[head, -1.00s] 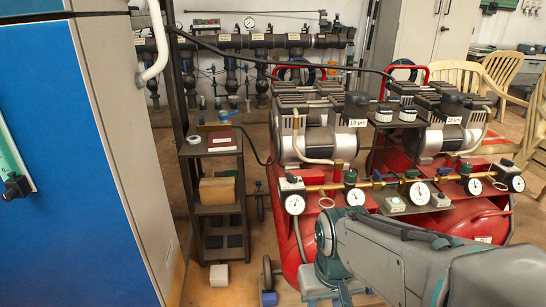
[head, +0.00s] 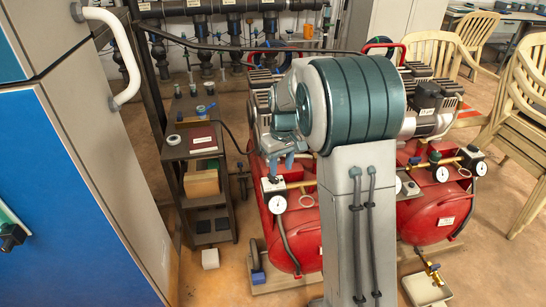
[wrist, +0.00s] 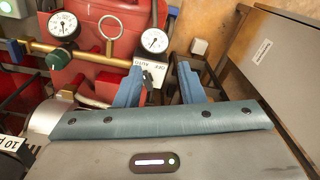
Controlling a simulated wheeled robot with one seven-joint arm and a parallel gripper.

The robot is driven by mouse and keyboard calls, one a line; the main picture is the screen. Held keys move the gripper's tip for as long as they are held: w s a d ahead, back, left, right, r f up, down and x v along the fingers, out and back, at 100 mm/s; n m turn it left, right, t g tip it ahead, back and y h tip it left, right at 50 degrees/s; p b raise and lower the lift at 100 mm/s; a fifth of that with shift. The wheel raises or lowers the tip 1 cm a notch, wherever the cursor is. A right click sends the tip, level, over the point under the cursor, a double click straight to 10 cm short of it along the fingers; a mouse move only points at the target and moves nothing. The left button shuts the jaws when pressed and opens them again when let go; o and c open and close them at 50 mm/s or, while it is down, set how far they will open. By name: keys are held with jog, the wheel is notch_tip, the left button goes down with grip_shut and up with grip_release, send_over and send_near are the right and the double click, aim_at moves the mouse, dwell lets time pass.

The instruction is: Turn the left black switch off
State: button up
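The left switch box (head: 271,187) is small and pale, at the left end of the brass manifold, just above a round gauge (head: 277,204). Its black switch is hard to make out beneath my gripper. In the wrist view its white OFF/AUTO label (wrist: 151,72) shows between my fingers, beside the left finger, which hides part of the box. My gripper (wrist: 160,85) is open and empty, its two blue fingers spread. In the head view my gripper (head: 280,163) points down just above the left box; contact cannot be told. A right switch box (head: 472,158) stands at the manifold's other end.
Red compressor tanks (head: 430,215) lie under the manifold. A dark shelf rack (head: 205,185) stands close on the left, and a blue and grey cabinet (head: 60,190) further left. My arm hides the manifold's middle.

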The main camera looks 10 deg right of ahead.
jog(key=n+p, duration=0.2)
jog(key=p, duration=0.5)
send_over(273, 178)
jog(key=f, duration=0.9)
jog(key=f+b, duration=0.1)
jog(key=f, duration=0.3)
jog(key=shift+w+d+f, duration=0.1)
jog(key=shift+d+f, duration=0.15)
jog(key=shift+f, duration=0.15)
grip_shut()
